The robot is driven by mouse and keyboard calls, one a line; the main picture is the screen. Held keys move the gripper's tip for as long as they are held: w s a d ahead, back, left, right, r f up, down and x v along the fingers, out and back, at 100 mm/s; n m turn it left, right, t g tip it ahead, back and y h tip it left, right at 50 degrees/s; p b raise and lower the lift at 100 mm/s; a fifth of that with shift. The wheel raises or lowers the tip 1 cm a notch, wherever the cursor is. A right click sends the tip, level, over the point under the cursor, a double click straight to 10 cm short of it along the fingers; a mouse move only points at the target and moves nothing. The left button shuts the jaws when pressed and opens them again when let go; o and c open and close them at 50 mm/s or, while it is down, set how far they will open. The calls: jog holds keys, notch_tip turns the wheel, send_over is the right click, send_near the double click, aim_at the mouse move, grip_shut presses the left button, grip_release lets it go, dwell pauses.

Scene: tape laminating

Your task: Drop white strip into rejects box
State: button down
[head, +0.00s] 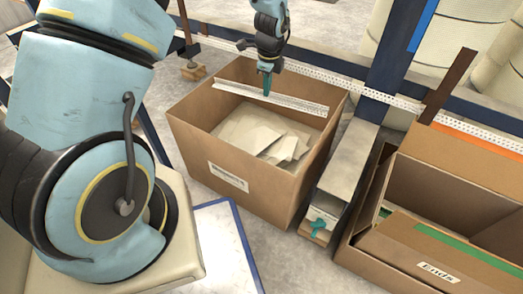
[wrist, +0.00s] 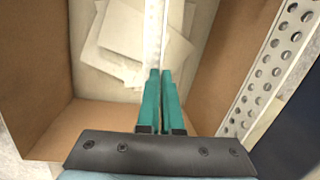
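The white strip (head: 285,101) is long and thin and hangs level above the open rejects box (head: 193,143), across its far part. My gripper (head: 267,85) is over the box with its teal fingers pointing down to the strip. In the wrist view the two fingers (wrist: 162,85) are close together, with the pale strip (wrist: 156,30) running away from their tips. My gripper appears shut on the strip. The box is brown cardboard with a white label on its front, whose text I cannot read. Pale flat pieces (head: 265,138) lie inside it.
A second cardboard box labelled "Ends" (head: 437,271) stands at the right. A narrow grey channel (head: 345,165) lies between the boxes. A perforated white rail (wrist: 265,75) runs behind the rejects box, with a dark blue post (head: 400,50) beside it.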

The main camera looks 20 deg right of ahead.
jog(key=c, duration=1)
grip_release()
jog(key=shift+r, duration=0.1)
notch_tip(320, 180, up, 10)
jog(key=s+p, duration=0.2)
jog(key=p, duration=0.1)
jog(key=shift+a+r+p, duration=0.15)
jog(key=shift+r+p, duration=0.1)
jog(key=shift+p, duration=0.05)
